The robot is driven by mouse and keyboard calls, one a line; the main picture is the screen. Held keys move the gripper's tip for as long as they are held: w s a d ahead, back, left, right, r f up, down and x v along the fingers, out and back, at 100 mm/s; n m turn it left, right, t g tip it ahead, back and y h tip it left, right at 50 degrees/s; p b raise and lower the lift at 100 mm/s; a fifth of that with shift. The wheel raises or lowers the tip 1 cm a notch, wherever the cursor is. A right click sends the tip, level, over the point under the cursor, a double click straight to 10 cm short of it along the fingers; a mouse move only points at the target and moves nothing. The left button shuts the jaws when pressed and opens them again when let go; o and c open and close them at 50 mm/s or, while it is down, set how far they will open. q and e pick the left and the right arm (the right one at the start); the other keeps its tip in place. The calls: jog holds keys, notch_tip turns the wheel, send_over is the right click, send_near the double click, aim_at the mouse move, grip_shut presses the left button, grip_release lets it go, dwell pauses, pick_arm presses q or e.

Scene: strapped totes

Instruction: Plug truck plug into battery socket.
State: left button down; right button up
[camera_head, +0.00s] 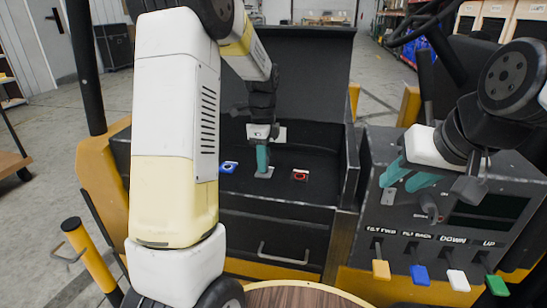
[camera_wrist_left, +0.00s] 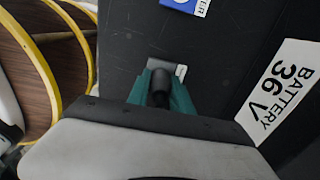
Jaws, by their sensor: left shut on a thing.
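My left gripper (camera_head: 262,158) points down into the black battery compartment, its teal fingers shut on a black plug-like piece. This piece shows between the fingers in the left wrist view (camera_wrist_left: 160,88). A small grey plate (camera_head: 264,173) lies at the fingertips and also shows in the left wrist view (camera_wrist_left: 181,71); it looks like the socket's plate. The fingers and the black piece cover part of it, and I cannot tell whether the piece is in it. My right gripper (camera_head: 408,178) is open and empty above the control panel at the right.
A blue fitting (camera_head: 229,167) and a red fitting (camera_head: 300,175) flank the grey plate. A "BATTERY 36 V" label (camera_wrist_left: 280,88) is on the dark surface. The panel carries coloured levers (camera_head: 420,275). A raised black lid (camera_head: 305,70) stands behind the compartment.

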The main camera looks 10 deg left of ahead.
pick_arm(q)
jog(key=shift+r, duration=2.6)
jog(key=shift+r, duration=3.05)
